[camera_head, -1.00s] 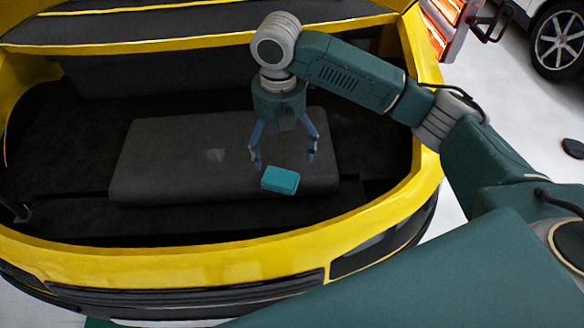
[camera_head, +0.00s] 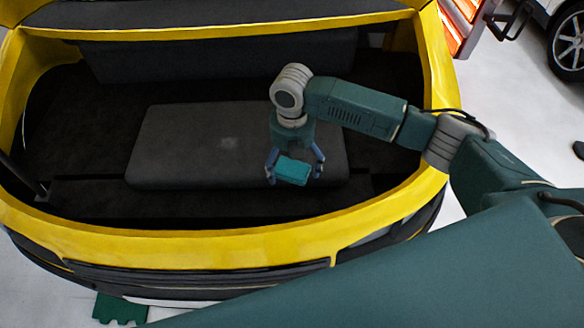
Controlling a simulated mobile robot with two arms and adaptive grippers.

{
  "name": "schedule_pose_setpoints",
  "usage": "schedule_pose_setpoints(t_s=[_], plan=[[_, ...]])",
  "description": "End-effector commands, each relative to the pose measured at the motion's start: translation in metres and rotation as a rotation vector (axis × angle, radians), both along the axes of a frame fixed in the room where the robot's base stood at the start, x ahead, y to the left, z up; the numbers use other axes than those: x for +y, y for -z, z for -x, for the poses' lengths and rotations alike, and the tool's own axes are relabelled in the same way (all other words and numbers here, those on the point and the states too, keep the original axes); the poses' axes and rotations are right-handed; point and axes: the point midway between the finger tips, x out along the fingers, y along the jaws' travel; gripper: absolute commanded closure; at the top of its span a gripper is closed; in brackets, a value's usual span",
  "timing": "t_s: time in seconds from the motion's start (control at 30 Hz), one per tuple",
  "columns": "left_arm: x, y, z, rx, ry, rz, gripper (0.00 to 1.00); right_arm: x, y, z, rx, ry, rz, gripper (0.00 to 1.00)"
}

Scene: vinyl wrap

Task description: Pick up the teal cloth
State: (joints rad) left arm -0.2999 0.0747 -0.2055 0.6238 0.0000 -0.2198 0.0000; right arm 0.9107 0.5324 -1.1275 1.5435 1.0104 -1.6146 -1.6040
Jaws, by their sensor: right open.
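The teal cloth (camera_head: 293,172) is a small folded block at the front right of the dark grey pad in the open yellow car trunk. My right gripper (camera_head: 294,177) points down over it with its fingers spread, one on the left and one on the right of the cloth. The gripper is open; I cannot tell whether the fingers touch the cloth. My left gripper is not in view.
The grey pad (camera_head: 190,150) lies on the dark trunk floor. The yellow trunk rim (camera_head: 180,248) curves around the front and right, with my right arm reaching over its right side. The trunk's left part is clear.

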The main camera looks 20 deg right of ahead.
Motion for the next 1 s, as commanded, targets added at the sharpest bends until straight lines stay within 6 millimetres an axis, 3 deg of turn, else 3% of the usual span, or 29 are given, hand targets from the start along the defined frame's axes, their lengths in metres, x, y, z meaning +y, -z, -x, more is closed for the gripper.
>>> schedule_pose_setpoints(t_s=[0.1,0.3,0.37,0.77,1.0], plan=[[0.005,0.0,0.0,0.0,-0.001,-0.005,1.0,0.0,0.0,0.0,0.0,0.0,0.0,0.12],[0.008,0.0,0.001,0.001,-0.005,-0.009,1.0,0.001,0.0,0.0,0.0,0.0,-0.001,0.52],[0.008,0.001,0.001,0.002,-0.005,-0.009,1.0,0.001,0.0,0.0,0.0,0.0,-0.001,0.6],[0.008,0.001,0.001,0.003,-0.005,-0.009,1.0,0.001,-0.003,0.0,-0.001,0.0,-0.002,0.64],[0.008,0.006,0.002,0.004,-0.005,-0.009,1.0,0.001,-0.028,-0.001,-0.004,-0.001,-0.002,0.64]])
